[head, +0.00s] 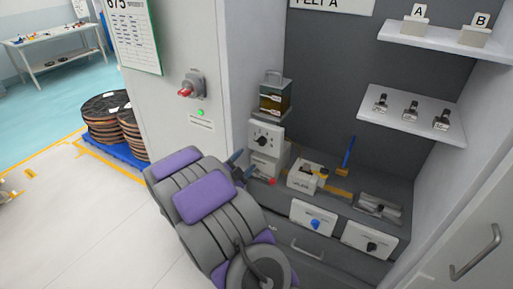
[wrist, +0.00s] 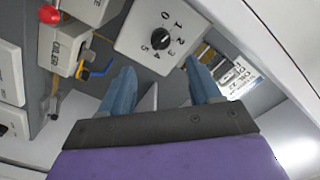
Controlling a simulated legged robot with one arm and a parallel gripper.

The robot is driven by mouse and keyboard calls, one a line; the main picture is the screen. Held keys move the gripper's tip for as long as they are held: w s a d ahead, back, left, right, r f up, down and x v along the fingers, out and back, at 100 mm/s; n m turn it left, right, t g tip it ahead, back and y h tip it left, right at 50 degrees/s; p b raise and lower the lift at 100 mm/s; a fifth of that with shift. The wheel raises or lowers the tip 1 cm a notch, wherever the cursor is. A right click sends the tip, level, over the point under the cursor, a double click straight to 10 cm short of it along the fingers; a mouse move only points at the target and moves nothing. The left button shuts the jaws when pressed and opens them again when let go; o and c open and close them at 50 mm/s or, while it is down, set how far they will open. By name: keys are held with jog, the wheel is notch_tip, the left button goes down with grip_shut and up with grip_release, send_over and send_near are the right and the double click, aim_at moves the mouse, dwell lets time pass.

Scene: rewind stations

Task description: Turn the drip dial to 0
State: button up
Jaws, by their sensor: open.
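The drip dial is a black knob (wrist: 160,38) on a white plate numbered 0 to 5 in the wrist view. It is too small to tell which number it points to. In the head view the dial (head: 264,140) sits on a white box below a reservoir of amber liquid (head: 275,98). My gripper (wrist: 159,70) is open, its blue fingers spread apart, with the knob ahead of and between the tips. Nothing is between the fingers, and they appear apart from the knob. In the head view my gripper (head: 240,166) is left of the dial box, partly hidden by my arm.
A red ball-ended lever (wrist: 49,14) and a white labelled block (wrist: 66,46) are close by. The bench (head: 335,203) carries a blue-handled tool (head: 347,157). Below are a blue knob (head: 315,223) and a black knob (head: 371,246). A cabinet (head: 185,55) stands left.

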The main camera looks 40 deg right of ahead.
aim_at(260, 145)
jog(key=b+x, duration=0.1)
jog(key=x, duration=0.7)
jog(key=shift+w+d, duration=0.1)
jog(key=shift+w, duration=0.1)
jog(key=shift+x, duration=1.25)
jog(key=shift+s, duration=0.2)
jog(key=shift+c, duration=0.3)
jog(key=shift+a, duration=0.3)
jog(key=c, duration=0.3)
jog(key=shift+r, duration=0.1)
jog(key=c, duration=0.7)
